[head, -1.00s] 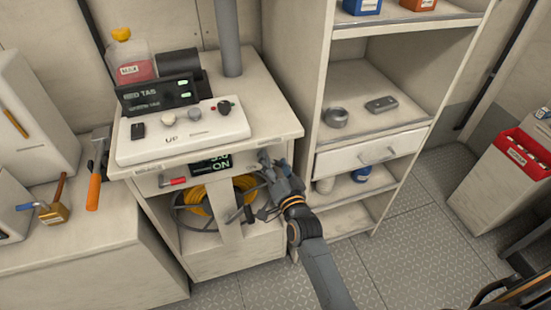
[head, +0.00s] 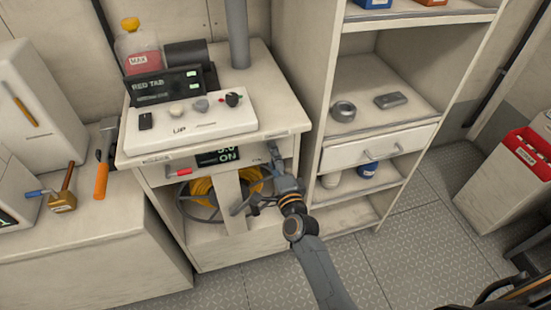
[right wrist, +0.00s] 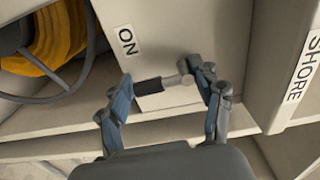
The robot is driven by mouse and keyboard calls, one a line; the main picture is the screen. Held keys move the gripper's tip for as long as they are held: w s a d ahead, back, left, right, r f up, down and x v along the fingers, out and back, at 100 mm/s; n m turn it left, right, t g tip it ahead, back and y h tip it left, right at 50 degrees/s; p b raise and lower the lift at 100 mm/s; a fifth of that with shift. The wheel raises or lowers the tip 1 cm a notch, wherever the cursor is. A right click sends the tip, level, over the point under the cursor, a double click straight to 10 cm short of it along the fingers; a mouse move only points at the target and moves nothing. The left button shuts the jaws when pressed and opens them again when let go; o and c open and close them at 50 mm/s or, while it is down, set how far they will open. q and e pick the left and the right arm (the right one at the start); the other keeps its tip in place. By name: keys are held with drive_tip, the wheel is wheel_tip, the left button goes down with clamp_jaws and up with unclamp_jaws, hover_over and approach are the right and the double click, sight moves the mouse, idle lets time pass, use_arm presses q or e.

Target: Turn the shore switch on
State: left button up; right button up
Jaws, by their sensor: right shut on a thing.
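The shore switch shows in the right wrist view as a small lever with a dark grip (right wrist: 150,87) on a pale rod, on a cream panel. An ON label (right wrist: 127,41) is up and left of it, and a SHORE label (right wrist: 303,66) is at the right. My right gripper (right wrist: 158,77) has its fingers on either side of the lever and is shut on it. In the head view my right gripper (head: 257,178) is at the right front of the console cabinet and hides the switch. My left gripper is not in view.
The console (head: 210,137) has knobs and a RED TAB display (head: 160,86) on top. A red-handled lever (head: 178,172) and a lit ON display (head: 218,158) are on its front. A yellow hose coil (head: 203,190) is below. An open shelf unit (head: 320,110) stands close at right.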

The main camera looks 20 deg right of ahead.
drive_tip(key=shift+f+m, duration=0.15)
drive_tip(key=shift+m, duration=0.25)
drive_tip(key=o, duration=1.1)
drive_tip(key=shift+s, duration=0.1)
drive_tip(key=s, duration=1.1)
drive_tip(key=shift+s+d, duration=0.2)
drive_tip(key=shift+s, duration=0.2)
